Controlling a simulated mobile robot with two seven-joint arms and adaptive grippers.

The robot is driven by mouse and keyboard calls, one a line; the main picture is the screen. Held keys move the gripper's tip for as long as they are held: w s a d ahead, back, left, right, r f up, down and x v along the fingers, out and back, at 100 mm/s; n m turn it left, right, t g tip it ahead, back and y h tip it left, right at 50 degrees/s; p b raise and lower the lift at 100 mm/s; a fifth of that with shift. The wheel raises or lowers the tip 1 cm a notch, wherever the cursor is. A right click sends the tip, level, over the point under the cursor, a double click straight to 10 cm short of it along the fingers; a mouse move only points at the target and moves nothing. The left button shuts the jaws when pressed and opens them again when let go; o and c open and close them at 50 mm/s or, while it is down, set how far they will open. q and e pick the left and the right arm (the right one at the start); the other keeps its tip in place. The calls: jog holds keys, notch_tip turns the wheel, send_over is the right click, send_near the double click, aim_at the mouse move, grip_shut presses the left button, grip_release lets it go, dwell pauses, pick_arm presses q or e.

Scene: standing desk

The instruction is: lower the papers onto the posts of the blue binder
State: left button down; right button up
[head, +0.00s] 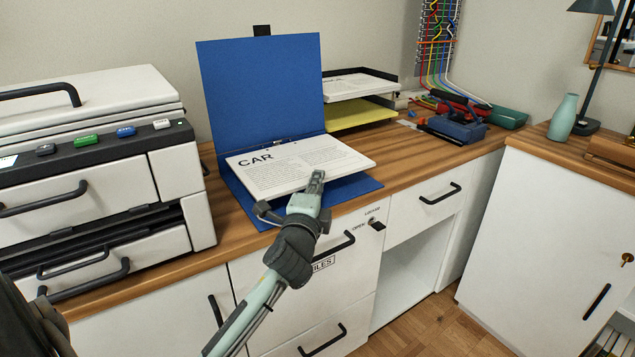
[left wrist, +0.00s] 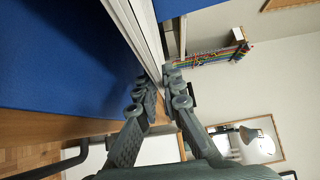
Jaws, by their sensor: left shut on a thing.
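The stack of papers (head: 290,166), white with the heading "CAR", is just over the lower cover of the open blue binder (head: 262,85), whose upper cover stands upright at the back. My left gripper (head: 316,182) is shut on the front edge of the papers. In the left wrist view, the fingers (left wrist: 164,88) pinch the white stack (left wrist: 146,38) beside the blue binder (left wrist: 65,60). A strip of lower cover shows at the front and right of the papers. The posts are mostly hidden behind the papers' back edge, so I cannot tell whether they pass through the sheets. My right gripper is not in view.
A white printer (head: 90,150) stands close on the left. A paper tray (head: 360,85) with white and yellow sheets is behind on the right. Tools and a blue box (head: 455,128) lie farther right. The wooden desktop (head: 400,152) right of the binder is clear.

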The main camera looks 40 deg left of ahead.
pick_arm(q)
jog(key=shift+r, duration=0.1)
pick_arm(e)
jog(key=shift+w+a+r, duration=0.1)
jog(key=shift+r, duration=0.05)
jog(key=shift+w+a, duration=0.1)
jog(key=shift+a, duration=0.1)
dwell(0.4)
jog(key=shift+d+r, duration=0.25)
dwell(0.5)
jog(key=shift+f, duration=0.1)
pick_arm(q)
jog(key=shift+f+p, duration=0.25)
jog(key=shift+p, duration=0.05)
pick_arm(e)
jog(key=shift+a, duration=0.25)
pick_arm(q)
jog(key=shift+f, duration=0.15)
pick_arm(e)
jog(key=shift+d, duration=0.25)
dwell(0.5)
pick_arm(q)
jog(key=shift+f, duration=0.25)
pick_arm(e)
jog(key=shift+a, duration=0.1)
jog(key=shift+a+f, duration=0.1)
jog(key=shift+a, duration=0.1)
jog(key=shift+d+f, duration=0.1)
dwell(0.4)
